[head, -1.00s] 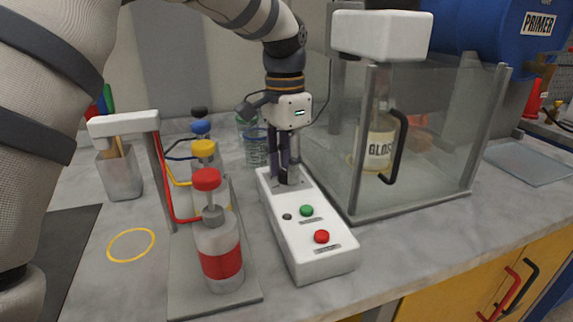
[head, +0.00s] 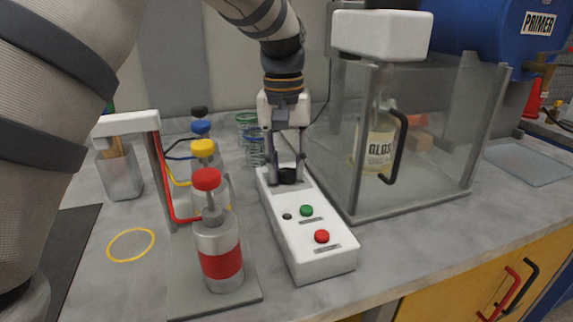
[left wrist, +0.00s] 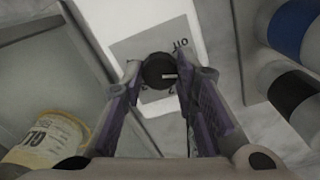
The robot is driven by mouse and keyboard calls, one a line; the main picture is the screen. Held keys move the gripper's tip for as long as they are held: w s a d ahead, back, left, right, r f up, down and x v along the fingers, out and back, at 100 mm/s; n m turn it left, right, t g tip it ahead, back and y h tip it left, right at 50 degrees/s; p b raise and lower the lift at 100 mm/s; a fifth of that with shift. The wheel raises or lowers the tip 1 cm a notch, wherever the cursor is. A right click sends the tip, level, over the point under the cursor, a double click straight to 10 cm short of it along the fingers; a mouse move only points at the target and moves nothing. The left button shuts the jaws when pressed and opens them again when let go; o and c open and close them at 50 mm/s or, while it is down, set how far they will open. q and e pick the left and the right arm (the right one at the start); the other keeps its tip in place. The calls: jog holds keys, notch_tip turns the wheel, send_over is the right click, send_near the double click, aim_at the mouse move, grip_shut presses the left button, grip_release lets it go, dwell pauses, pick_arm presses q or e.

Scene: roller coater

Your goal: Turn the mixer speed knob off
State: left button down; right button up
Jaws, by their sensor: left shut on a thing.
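The mixer's white control box (head: 300,235) lies on the marble counter, with a green button (head: 306,210) and a red button (head: 321,236) on top. The black speed knob (head: 289,176) is at its far end. My left gripper (head: 287,181) points down over that end, its fingers on either side of the knob and closed on it. In the left wrist view the knob (left wrist: 159,71) sits between the fingertips, with a light pointer line on it and a grey label partly showing "OFF". My right gripper is not in view.
A clear mixer enclosure (head: 450,150) with a bottle labelled "GLOSS" (head: 376,148) stands close right. A metal cup (head: 120,172) stands further left.

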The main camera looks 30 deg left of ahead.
aim_at(286, 172)
pick_arm(q)
jog(key=n, duration=0.4)
jog(key=shift+n, duration=2.8)
jog(key=c, duration=1.2)
grip_release()
jog(key=shift+c, duration=0.2)
notch_tip(286, 172, up, 12)
jog(key=shift+s, duration=0.2)
